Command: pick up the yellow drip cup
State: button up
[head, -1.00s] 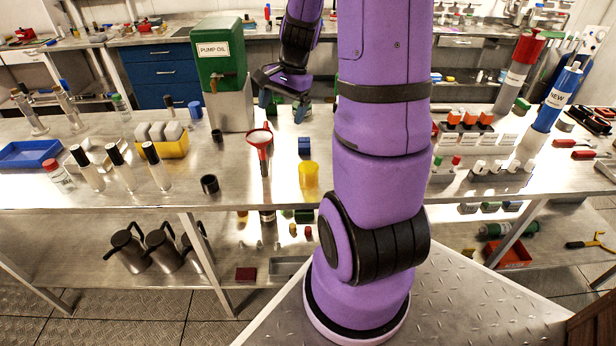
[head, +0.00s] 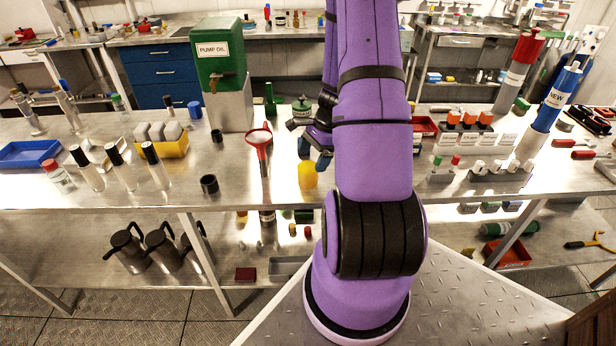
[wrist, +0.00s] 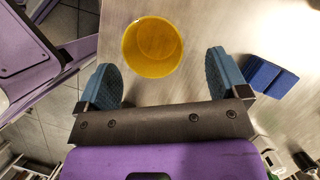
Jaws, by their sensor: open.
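The yellow drip cup (head: 307,176) stands upright on the steel bench, just left of my arm in the head view; its upper right is partly hidden by my gripper. In the wrist view the yellow drip cup (wrist: 152,46) shows from above as a round, empty cup with its mouth facing me. My gripper (head: 314,152) is low over the bench, above and behind the cup. Its two blue finger pads (wrist: 160,75) are spread apart and empty, with the cup ahead of the gap between them, not clasped.
A blue block (wrist: 270,76) lies right of the fingers in the wrist view. The green pump oil tank (head: 221,62) stands behind. The bench's front edge is close.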

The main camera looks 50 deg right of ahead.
aim_at(308, 175)
jog(key=shift+a+x, duration=0.2)
jog(key=shift+x, duration=1.25)
jog(key=shift+a+x, duration=0.25)
jog(key=shift+x, duration=1.15)
jog(key=shift+s+r, duration=0.15)
jog(key=shift+s, duration=0.05)
jog(key=c, duration=1)
